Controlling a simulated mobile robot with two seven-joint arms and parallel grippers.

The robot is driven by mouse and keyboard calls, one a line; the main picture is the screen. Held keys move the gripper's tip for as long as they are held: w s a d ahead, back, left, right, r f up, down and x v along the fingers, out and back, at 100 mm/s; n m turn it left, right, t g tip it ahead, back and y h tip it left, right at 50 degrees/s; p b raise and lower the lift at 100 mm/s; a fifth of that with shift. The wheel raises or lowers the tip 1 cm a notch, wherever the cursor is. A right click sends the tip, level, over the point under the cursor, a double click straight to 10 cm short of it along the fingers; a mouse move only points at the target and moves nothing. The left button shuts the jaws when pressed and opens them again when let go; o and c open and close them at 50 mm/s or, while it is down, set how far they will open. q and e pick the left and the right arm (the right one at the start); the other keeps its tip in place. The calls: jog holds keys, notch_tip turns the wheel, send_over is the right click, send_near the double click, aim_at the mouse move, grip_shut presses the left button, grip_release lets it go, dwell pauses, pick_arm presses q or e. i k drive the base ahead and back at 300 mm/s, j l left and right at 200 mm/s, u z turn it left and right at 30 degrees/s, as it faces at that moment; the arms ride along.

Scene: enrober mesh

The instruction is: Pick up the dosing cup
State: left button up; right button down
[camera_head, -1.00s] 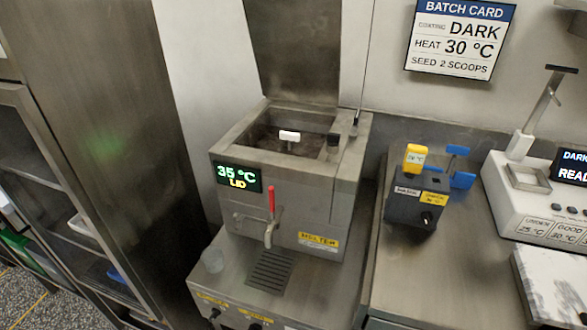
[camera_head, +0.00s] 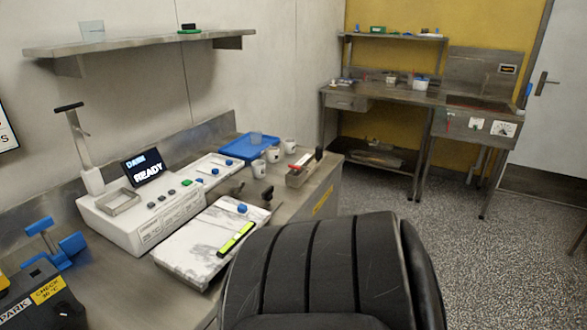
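I cannot tell which vessel is the dosing cup. A clear cup (camera_head: 256,138) stands at the blue tray (camera_head: 236,148) on the steel counter. Small white cups (camera_head: 273,155) stand beside the tray's right and front side. Another clear container (camera_head: 92,32) stands on the wall shelf at upper left. The clear cup seen earlier beside the tap of the heated tank is outside the present view. Neither of my grippers is in view.
A white device reading READY (camera_head: 140,222), a marble slab (camera_head: 205,240) and a small metal tray with a red part (camera_head: 300,175) crowd the counter (camera_head: 110,290). A second steel bench (camera_head: 400,95) stands farther back. Speckled floor (camera_head: 400,230) is open at right.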

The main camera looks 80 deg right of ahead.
aim_at(273, 153)
jog(key=k+l+z, duration=0.1)
jog(key=k+l, duration=0.15)
jog(key=l, duration=0.25)
jog(key=k+l, duration=0.25)
jog(key=l, duration=0.25)
jog(key=k+l+z, duration=0.15)
jog(key=l, duration=0.4)
jog(key=k+l, duration=0.35)
jog(key=l, duration=0.2)
jog(key=k+l+z, duration=0.15)
jog(key=l, duration=0.35)
jog(key=k+l, duration=0.25)
jog(key=l, duration=0.35)
jog(key=k+l+z, duration=0.15)
jog(key=l, duration=0.4)
jog(key=k+l, duration=0.2)
jog(key=l, duration=0.4)
jog(key=i, duration=0.2)
jog(key=l+z, duration=0.05)
